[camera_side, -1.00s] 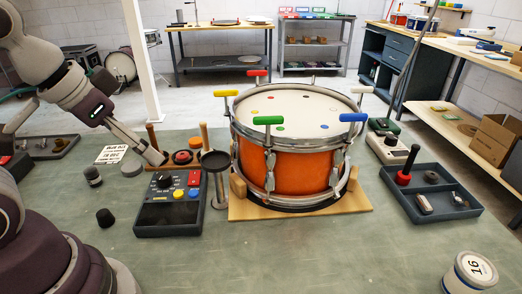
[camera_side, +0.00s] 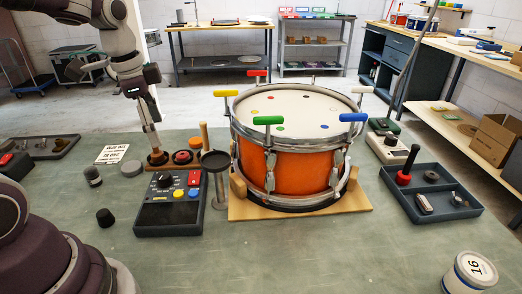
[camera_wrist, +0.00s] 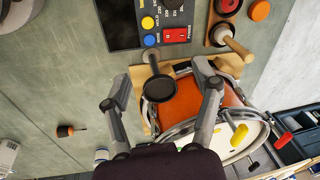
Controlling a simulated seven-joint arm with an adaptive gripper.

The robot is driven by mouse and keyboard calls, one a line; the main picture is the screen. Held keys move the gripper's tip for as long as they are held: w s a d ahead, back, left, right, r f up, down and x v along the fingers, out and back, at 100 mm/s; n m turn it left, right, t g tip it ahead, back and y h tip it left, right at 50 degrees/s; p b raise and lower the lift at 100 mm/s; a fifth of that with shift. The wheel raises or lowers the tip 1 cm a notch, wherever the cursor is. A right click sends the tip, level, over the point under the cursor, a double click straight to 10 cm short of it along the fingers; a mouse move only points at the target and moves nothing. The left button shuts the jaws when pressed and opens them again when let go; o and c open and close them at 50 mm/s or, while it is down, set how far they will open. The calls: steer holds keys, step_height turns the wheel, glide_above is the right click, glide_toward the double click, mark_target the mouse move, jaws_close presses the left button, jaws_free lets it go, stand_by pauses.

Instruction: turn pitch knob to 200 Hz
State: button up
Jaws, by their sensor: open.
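The dark control box (camera_side: 168,217) stands on the bench left of the drum. Its black pitch knob (camera_side: 165,181) is near the top of the panel, beside a red switch (camera_side: 194,178); yellow and blue buttons lie below the switch. The knob's exact setting is too small to read. My gripper (camera_side: 153,147) is behind the box, above and apart from the knob, fingers pointing down. In the wrist view my gripper (camera_wrist: 162,70) is open and empty. There the box (camera_wrist: 116,25) is at the top, with the knob area partly cut off by the picture edge.
An orange drum (camera_side: 295,165) with coloured tuning keys stands to the right. A black dish on a post (camera_side: 215,165) is beside the box. An upright wooden handle (camera_side: 204,137) rises behind it. A printed card (camera_side: 112,154) lies at left. The front bench is mostly clear.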

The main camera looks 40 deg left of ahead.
mark_target(163, 175)
steer(key=a+f+m, duration=0.1)
steer(key=a+f, duration=0.1)
steer(key=f, duration=0.2)
steer(key=w+a+f+m+g, duration=0.1)
steer(key=f, duration=0.4)
steer(key=a+f+m, duration=0.1)
steer(key=a+f, duration=0.1)
steer(key=f, duration=0.3)
steer(key=shift+w+a+f+g, duration=0.15)
steer(key=shift+a+f+g, duration=0.1)
steer(key=shift+a+g, duration=0.05)
steer(key=c, duration=1.2)
